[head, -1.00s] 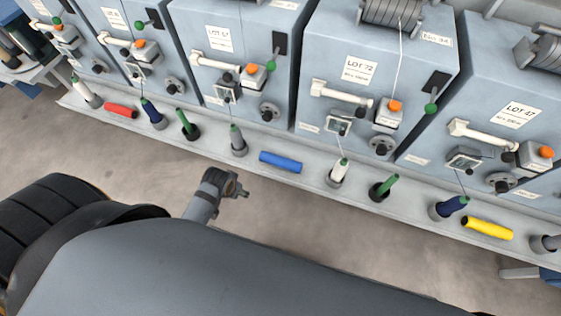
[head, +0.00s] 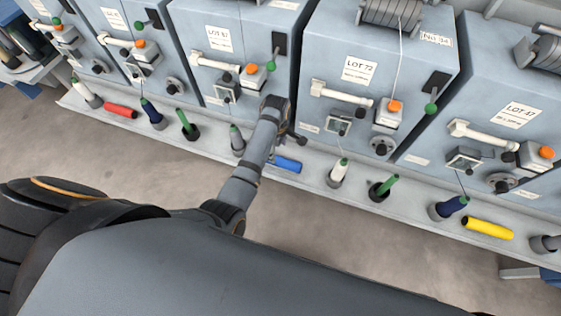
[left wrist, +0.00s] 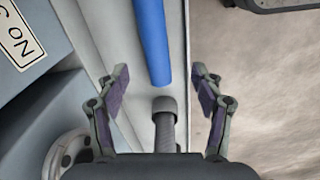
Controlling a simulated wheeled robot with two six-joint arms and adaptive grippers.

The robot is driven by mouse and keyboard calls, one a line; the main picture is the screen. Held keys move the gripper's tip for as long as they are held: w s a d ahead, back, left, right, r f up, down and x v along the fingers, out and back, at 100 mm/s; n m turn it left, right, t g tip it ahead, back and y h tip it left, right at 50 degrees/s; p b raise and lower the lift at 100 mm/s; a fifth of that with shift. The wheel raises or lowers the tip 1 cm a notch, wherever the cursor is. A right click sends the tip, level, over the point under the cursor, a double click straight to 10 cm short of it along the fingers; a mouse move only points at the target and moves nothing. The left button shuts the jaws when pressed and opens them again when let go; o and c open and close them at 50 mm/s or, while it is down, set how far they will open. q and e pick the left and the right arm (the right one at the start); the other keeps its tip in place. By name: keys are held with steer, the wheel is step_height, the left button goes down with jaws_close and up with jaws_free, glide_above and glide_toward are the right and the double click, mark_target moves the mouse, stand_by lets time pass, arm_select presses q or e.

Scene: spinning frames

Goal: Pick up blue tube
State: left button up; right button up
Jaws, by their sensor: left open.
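The blue tube (head: 285,165) lies on the grey ledge in front of the machines in the head view. My left forearm and gripper cover its left end there. In the left wrist view the blue tube (left wrist: 152,40) runs from the top edge down to between the fingers' lines. My left gripper (left wrist: 160,77) is open, with one finger on each side of the tube's near end. The fingers look clear of the tube. In the head view my left gripper (head: 290,136) is over the ledge beside the tube. My right gripper is not in view.
A grey bobbin holder (left wrist: 165,118) stands close to the tube's near end, between my fingers in the picture. A red tube (head: 121,110) and a yellow tube (head: 487,228) lie on the ledge (head: 312,190). Machine fronts (head: 340,75) rise behind. The floor in front is clear.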

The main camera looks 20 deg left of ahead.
mark_target(280, 159)
arm_select(q)
steer(key=shift+w+d+r+n, duration=0.15)
steer(key=shift+w+d+n, duration=0.6)
steer(key=shift+d, duration=0.15)
step_height(280, 159, down, 5)
steer(key=shift+f+b, duration=0.15)
steer(key=shift+b, duration=0.45)
steer(key=f, duration=0.2)
steer(key=a+f+b, duration=0.1)
steer(key=f, duration=0.2)
steer(key=shift+s+f, duration=0.15)
steer(key=shift+s, duration=0.05)
steer(key=shift+c, duration=0.8)
steer(key=c, duration=0.9)
steer(key=shift+c, duration=0.2)
